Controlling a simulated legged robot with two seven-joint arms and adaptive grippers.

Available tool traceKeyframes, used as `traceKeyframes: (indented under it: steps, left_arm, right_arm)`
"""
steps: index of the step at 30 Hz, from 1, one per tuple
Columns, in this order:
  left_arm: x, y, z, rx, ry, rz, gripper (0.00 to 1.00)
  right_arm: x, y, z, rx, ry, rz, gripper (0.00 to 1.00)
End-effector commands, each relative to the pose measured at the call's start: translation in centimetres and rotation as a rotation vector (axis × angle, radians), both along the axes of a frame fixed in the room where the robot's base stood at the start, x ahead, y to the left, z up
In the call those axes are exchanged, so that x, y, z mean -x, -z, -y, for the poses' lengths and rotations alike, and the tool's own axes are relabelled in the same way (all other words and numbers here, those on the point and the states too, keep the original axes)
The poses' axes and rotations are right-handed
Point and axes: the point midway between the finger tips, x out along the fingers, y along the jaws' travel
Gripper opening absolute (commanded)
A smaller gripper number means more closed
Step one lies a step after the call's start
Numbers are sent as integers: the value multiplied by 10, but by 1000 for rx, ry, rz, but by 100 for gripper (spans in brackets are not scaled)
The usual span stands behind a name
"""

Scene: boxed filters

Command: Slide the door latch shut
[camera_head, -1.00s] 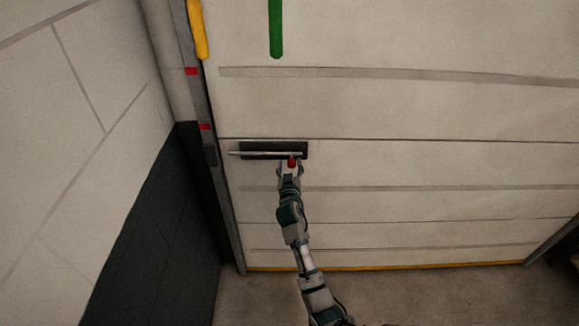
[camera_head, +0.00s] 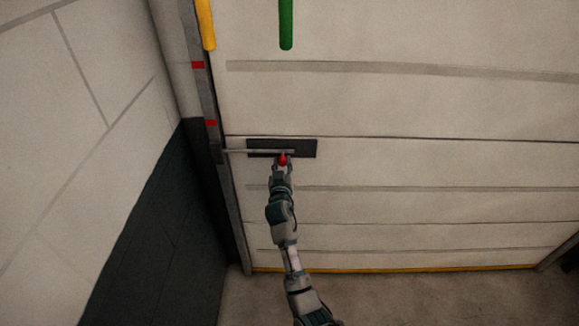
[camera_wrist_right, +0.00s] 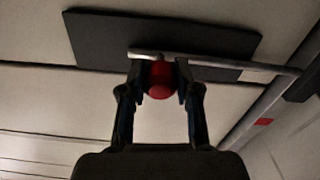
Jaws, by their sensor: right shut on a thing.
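The door latch is a thin metal bar (camera_head: 245,151) on a dark plate (camera_head: 303,148) fixed to the pale panelled door (camera_head: 420,165). Its left end reaches the door frame rail in the head view. A red knob (camera_head: 283,160) hangs from the bar. My right gripper (camera_head: 282,164) is shut on the red knob, coming from below. In the right wrist view the knob (camera_wrist_right: 160,79) sits between both fingers, with the bar (camera_wrist_right: 215,61) just beyond it. My left gripper is not in view.
A grey metal rail (camera_head: 213,135) with red marks stands at the door's left edge, beside a wall with a dark lower part (camera_head: 160,225). Yellow (camera_head: 206,25) and green (camera_head: 286,25) bars are higher up. The door face to the right is clear.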

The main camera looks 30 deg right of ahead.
Motion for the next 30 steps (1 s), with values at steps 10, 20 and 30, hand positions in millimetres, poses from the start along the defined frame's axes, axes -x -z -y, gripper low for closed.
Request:
traceKeyframes:
  steps: [10, 20, 30]
  left_arm:
    - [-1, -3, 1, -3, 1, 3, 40]
    - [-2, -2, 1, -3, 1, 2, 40]
    - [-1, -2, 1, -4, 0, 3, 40]
  right_arm:
    - [-1, 0, -4, -1, -10, 0, 42]
    - [0, -1, -4, 2, -4, -1, 58]
    - [39, 3, -25, -5, -5, -1, 58]
